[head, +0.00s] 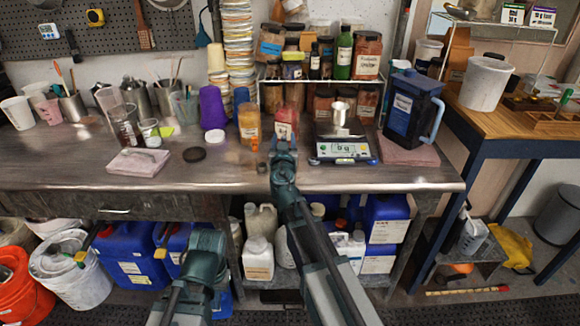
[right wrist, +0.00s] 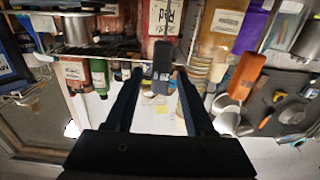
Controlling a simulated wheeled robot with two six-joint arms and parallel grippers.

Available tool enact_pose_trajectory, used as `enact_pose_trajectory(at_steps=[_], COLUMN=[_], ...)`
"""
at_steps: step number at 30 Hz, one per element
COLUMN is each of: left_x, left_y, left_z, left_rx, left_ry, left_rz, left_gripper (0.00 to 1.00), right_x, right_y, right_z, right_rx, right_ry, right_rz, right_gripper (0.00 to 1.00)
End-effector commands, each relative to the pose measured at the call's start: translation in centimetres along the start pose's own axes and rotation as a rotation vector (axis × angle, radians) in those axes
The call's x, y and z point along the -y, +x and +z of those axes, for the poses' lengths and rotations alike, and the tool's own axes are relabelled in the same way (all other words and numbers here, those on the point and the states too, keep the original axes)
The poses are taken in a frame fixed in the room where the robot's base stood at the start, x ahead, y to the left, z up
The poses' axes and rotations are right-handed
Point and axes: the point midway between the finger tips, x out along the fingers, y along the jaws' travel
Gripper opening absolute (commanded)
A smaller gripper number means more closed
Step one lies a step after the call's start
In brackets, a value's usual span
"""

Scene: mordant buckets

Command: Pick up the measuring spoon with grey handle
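A dark grey handle (right wrist: 162,68), which looks like the measuring spoon's, shows in the right wrist view between my right gripper's fingertips (right wrist: 160,78). There appears to be a gap on each side of it, so the fingers look open around it. The spoon's bowl cannot be made out. In the head view my right gripper (head: 284,143) is over the bench in front of a red-labelled jar (head: 287,120), and its wrist hides the spoon there. My left arm (head: 206,248) is low in front of the bench, and its fingers cannot be made out.
A balance (head: 343,151) with a metal cup (head: 339,114) and a dark blue jug (head: 412,105) stand to the right. Bare bench (head: 225,175) lies toward the front edge.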

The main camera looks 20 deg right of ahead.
Motion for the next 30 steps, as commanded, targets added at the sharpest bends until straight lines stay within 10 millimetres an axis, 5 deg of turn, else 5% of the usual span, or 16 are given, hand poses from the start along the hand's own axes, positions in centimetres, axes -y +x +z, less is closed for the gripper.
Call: enact_pose_trajectory(at_steps=[1,8,30], left_x=[0.0,0.0,0.1], left_y=[0.0,0.0,-1.3], left_z=[0.0,0.0,0.1], left_rx=[0.0,0.0,0.0], left_ry=[0.0,0.0,0.0], left_rz=[0.0,0.0,0.0], left_gripper=[0.0,0.0,0.0], right_x=[0.0,0.0,0.1], right_y=[0.0,0.0,0.0], right_z=[0.0,0.0,-1.3], right_rx=[0.0,0.0,0.0], right_ry=[0.0,0.0,0.0], right_rz=[0.0,0.0,0.001], right_gripper=[0.43,0.01,0.0])
